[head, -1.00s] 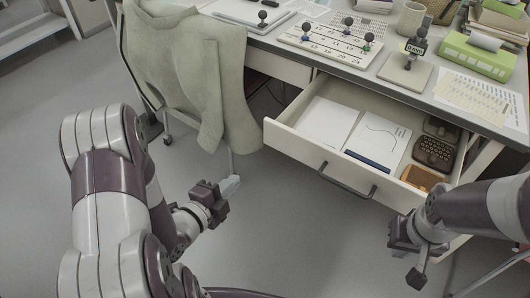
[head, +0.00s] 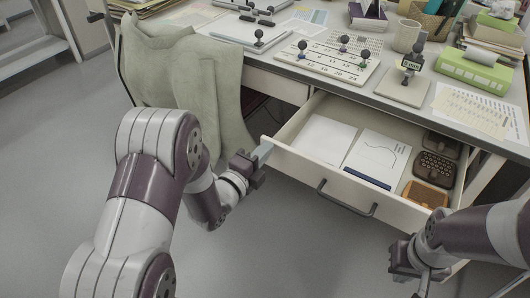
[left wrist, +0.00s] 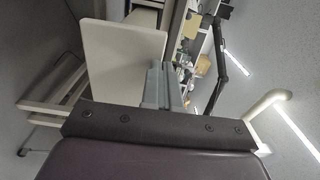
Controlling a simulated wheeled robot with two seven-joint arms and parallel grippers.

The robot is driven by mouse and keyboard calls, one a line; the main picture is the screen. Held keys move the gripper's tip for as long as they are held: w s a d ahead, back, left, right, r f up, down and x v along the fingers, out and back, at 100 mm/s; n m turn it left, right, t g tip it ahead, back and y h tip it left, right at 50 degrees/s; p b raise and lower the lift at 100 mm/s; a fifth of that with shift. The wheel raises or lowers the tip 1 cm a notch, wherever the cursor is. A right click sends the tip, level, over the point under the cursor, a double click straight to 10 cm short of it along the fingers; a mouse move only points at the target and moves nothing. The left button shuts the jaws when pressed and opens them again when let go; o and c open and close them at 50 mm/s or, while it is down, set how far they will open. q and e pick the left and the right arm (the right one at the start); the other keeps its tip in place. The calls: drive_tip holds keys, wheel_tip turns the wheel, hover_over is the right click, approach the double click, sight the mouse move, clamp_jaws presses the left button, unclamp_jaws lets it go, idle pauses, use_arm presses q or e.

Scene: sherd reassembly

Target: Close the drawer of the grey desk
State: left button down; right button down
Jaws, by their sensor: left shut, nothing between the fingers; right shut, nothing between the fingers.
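The grey desk (head: 385,93) has its drawer (head: 300,157) pulled open toward me, with a dark bar handle (head: 345,203) on the front. Inside lie a white sheet, a booklet, dark keyed devices and an orange-brown item. My left gripper (head: 264,152) is shut and empty at the left end of the drawer front; I cannot tell whether it touches. In the left wrist view its fingers (left wrist: 161,84) are together beside a pale flat panel (left wrist: 120,60), which looks like part of the drawer. My right gripper (head: 422,284) is shut, low at the right, near the drawer's right end.
A pale green cloth (head: 190,90) hangs over a chair left of the drawer. On the desk top are a numbered board (head: 325,62) with knobbed pegs, a mug (head: 406,36), a small stand (head: 402,86) and a green box (head: 474,68). The floor in front is clear.

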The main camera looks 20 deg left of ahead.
use_arm(q)
drive_tip(key=shift+w, duration=0.25)
drive_tip(key=shift+w+d, duration=0.1)
use_arm(e)
drive_tip(key=shift+f, duration=0.1)
